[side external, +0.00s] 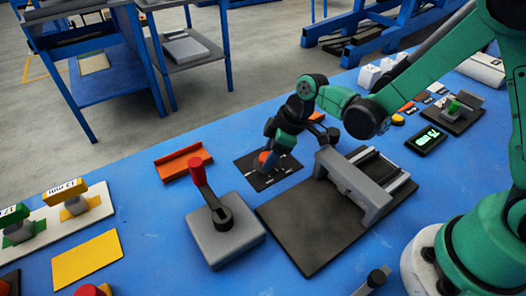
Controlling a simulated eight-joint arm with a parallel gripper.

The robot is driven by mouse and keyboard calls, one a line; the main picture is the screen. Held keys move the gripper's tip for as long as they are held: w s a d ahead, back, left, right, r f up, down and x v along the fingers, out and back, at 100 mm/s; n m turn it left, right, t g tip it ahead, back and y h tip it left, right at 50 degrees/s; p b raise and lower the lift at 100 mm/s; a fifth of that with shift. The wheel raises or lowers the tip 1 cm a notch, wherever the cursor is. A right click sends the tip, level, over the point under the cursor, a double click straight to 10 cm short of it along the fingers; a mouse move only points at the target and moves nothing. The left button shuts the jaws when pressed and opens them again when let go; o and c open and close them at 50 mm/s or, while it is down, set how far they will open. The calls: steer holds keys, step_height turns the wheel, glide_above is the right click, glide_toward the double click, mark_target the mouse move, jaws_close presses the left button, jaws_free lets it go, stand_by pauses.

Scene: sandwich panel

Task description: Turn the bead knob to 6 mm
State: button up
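An orange-red knob (267,158) sits on a black plate (284,172) with small white marks, near the middle of the table. It appears to be the bead knob. My gripper (271,150) points down at the knob from above, its fingers at or very close to it. The fingers and arm cover part of the knob and plate. I cannot tell whether the fingers touch the knob or are closed on it. The knob's pointer and the scale figures are too small to read.
A grey block with a red-tipped lever (199,172) stands in front left of the knob. An orange tray (181,162) lies to its left. A grey fixture on a dark board (300,238) is close on the right. A lit green display (427,138) is farther right.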

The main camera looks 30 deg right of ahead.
steer(key=o, duration=0.4)
steer(key=shift+v, duration=2.85)
